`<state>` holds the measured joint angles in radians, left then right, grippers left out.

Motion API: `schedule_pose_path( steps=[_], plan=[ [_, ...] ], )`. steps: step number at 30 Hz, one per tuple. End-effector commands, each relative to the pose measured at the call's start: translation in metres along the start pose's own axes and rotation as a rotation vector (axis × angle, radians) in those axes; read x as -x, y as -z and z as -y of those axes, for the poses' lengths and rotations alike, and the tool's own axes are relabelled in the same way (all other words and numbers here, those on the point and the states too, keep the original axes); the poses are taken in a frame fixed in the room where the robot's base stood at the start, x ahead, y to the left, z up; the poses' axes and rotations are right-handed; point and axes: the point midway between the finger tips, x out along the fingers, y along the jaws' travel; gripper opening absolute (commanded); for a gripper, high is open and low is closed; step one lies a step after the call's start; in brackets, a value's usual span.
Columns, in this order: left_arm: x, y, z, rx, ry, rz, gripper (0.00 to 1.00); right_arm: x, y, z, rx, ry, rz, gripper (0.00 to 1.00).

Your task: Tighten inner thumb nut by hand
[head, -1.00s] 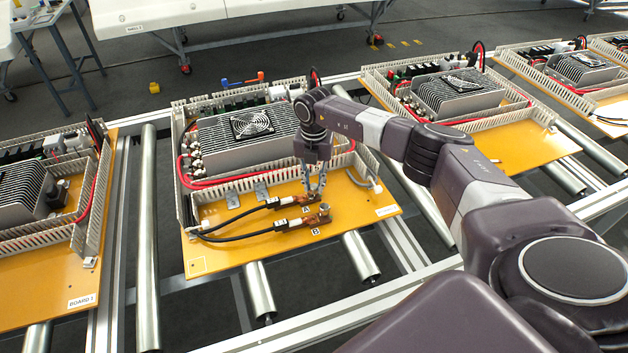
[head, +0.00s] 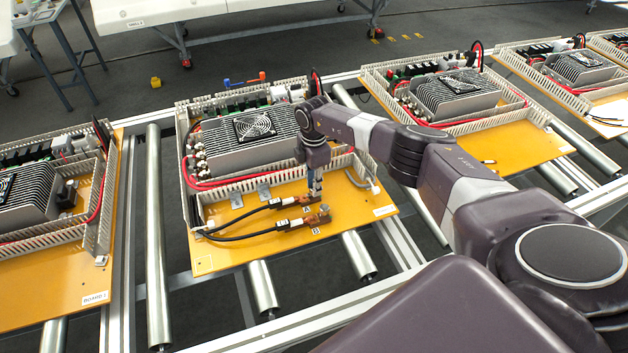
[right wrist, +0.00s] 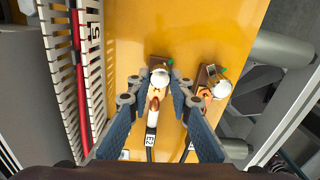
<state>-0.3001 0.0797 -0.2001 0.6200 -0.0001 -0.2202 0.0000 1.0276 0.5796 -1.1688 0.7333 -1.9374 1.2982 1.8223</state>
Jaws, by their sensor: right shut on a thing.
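Two copper lug terminals with silver thumb nuts stand on the orange board, marked A and B in the head view. The inner thumb nut (right wrist: 160,77), at A nearer the duct, sits between the fingertips of my right gripper (right wrist: 160,79); it also shows in the head view (head: 316,191). That gripper is shut on the nut from above. In the head view the fingers largely hide this nut. The outer thumb nut (right wrist: 221,89) at B is free of the gripper; it also shows in the head view (head: 324,208). My left gripper is not in view.
Black cables (head: 250,233) run left from both lugs. The slotted wiring duct (head: 355,160) borders the terminals behind, with a finned heat-sink unit (head: 240,145) beyond. The orange board (head: 225,260) is bare toward its front left. Rollers and similar boards lie on both sides.

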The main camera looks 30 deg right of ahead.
Motion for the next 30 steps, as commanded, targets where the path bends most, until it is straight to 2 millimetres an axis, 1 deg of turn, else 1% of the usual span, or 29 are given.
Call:
schedule_pose_path(
  steps=[1, 9, 15, 21, 30],
  plan=[
    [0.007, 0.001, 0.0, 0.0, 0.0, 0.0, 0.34, 0.009, 0.0, -0.005, -0.043, -0.013, -0.002, 0.0],
    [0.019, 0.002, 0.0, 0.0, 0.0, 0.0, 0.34, 0.008, 0.0, -0.006, -0.232, -0.013, -0.004, 0.0],
    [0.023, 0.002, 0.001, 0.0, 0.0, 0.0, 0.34, 0.007, 0.0, -0.007, -0.317, -0.014, -0.005, 0.0],
    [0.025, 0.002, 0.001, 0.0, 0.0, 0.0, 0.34, 0.006, 0.0, -0.007, -0.355, -0.014, -0.005, 0.0],
    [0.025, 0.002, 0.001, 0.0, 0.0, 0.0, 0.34, 0.006, 0.0, -0.007, -0.363, -0.014, -0.006, 0.0]
  ],
)
